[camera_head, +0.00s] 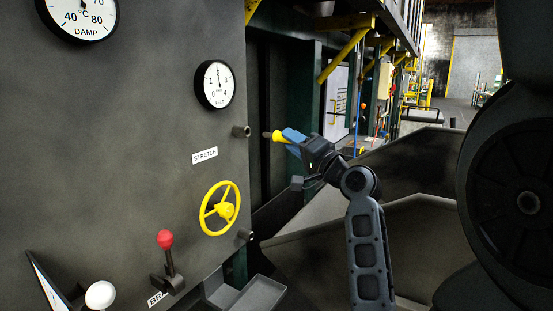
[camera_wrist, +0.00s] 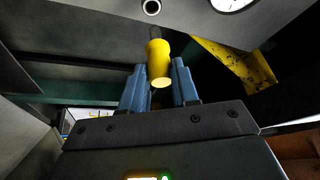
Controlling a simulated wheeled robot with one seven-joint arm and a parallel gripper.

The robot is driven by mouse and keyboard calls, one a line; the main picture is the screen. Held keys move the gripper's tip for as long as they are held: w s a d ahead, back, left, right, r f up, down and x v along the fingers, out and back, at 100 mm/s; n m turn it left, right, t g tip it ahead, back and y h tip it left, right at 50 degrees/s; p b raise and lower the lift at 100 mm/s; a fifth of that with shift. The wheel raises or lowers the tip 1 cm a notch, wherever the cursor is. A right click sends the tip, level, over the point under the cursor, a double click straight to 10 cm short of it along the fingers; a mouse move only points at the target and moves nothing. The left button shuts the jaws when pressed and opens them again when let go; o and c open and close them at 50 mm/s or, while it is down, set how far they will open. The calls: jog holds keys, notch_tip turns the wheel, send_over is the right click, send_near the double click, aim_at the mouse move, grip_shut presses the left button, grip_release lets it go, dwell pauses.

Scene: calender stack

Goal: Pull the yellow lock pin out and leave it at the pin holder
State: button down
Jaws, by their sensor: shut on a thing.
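The yellow lock pin (camera_head: 279,137) is held between the blue fingers of my gripper (camera_head: 292,137), to the right of the grey panel. Its grey shaft points left at a short grey tube (camera_head: 241,131) on the panel's edge, with a gap between them. In the wrist view the pin's yellow handle (camera_wrist: 158,64) stands between the blue fingertips (camera_wrist: 158,78), and its dark shaft points up at an open round tube end (camera_wrist: 151,7). A second, similar tube (camera_head: 245,235) sits lower on the panel. I cannot tell which tube is the pin holder.
A grey open tray (camera_head: 245,297) sticks out below. A yellow bracket (camera_wrist: 235,65) is to the right in the wrist view.

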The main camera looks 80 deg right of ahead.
aim_at(283, 142)
jog(key=shift+w, duration=0.1)
dwell(0.3)
jog(key=shift+w+d+p, duration=0.15)
jog(key=shift+w+d, duration=0.15)
jog(key=shift+w, duration=0.6)
jog(key=shift+w+d+p, duration=0.15)
jog(key=shift+w+d, duration=0.15)
jog(key=shift+w, duration=0.6)
jog(key=c, duration=1.4)
grip_release()
grip_shut()
